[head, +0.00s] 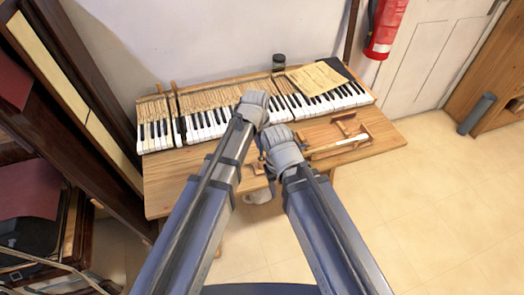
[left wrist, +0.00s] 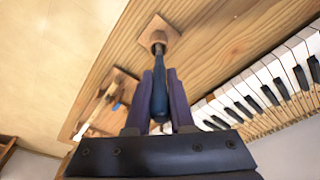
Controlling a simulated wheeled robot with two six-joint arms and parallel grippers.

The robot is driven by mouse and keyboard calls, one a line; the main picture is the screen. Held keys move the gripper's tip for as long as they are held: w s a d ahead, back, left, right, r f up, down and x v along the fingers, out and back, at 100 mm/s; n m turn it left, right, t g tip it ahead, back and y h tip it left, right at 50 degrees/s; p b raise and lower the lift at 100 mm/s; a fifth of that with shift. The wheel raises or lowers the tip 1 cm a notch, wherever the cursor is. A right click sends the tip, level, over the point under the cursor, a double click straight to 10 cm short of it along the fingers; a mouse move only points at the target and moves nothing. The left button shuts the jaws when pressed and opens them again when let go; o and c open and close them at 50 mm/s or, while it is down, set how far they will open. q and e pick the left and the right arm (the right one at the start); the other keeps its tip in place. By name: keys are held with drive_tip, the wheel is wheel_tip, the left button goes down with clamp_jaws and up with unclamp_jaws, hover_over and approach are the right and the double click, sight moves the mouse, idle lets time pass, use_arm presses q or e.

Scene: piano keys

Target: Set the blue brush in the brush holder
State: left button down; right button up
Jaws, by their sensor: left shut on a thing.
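In the left wrist view my left gripper (left wrist: 160,74) is shut on the dark blue handle of the blue brush (left wrist: 159,100). The brush's far end points up the picture, to a brown rounded part over a square wooden piece (left wrist: 151,24), which looks like the brush holder. I cannot tell whether the brush touches it or stands in it. In the head view a small wooden piece (head: 257,171) shows near the table's front edge, partly behind my arms. My left gripper's fingers are mostly hidden there. My right gripper's fingers do not show.
The piano keyboard (head: 160,134) lies along the back of the wooden table (head: 165,190). A wooden tray (head: 318,134) with small tools is at the right. Paper (head: 318,77) and a dark jar (head: 279,62) are behind the keys. Bare tabletop shows at front left.

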use_arm(q)
drive_tip(key=shift+f+b, duration=0.3)
drive_tip(key=shift+f, duration=0.5)
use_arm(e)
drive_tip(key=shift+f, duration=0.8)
use_arm(q)
drive_tip(key=shift+f, duration=0.2)
drive_tip(key=c, duration=0.8)
unclamp_jaws()
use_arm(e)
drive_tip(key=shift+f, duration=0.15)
use_arm(q)
drive_tip(key=shift+r, duration=0.2)
drive_tip(key=r+p, duration=0.4)
drive_tip(key=s+r+p, duration=0.1)
drive_tip(key=r+p, duration=0.3)
drive_tip(key=a+r+p, duration=0.1)
drive_tip(key=r+p, duration=0.3)
drive_tip(key=shift+s, duration=0.4)
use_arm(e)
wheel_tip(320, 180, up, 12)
use_arm(q)
drive_tip(key=shift+f, duration=0.1)
